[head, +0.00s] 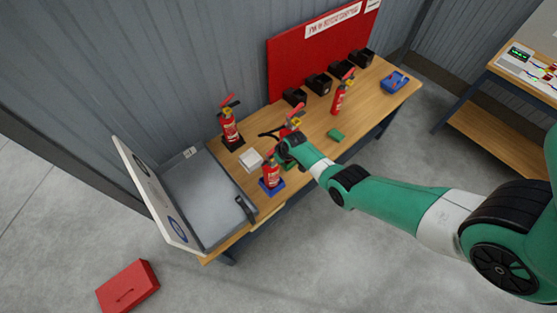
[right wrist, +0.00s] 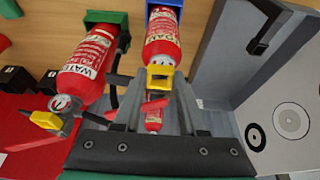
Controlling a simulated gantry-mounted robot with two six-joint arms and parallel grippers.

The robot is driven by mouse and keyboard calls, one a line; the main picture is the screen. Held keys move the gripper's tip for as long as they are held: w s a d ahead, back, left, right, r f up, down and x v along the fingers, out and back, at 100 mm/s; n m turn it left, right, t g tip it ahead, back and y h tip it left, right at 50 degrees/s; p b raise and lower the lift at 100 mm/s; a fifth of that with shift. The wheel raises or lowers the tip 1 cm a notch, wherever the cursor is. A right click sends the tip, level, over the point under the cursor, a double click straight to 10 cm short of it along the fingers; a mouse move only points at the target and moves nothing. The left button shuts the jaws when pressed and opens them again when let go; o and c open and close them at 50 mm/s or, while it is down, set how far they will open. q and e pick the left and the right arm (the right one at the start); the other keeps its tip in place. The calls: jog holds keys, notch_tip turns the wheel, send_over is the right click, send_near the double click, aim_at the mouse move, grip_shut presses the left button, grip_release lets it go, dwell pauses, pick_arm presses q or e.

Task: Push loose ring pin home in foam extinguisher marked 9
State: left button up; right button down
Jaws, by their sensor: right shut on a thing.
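The foam extinguisher (head: 271,177) stands upright in a blue base near the table's front edge. In the right wrist view, its red body (right wrist: 162,42) has a partly readable foam label, with a yellow tag and red lever at its head. My right gripper (right wrist: 150,82) is at that head, its fingers on either side of the yellow tag, shut on the extinguisher's head. The ring pin cannot be made out, and no 9 is legible. In the head view my right gripper (head: 287,152) partly hides the top. My left gripper is not in view.
A water extinguisher (right wrist: 88,60) in a green base stands close beside. Other extinguishers (head: 229,122) (head: 340,97) stand farther back.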

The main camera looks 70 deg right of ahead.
dwell(0.9)
jog(key=shift+c, duration=1.9)
grip_release()
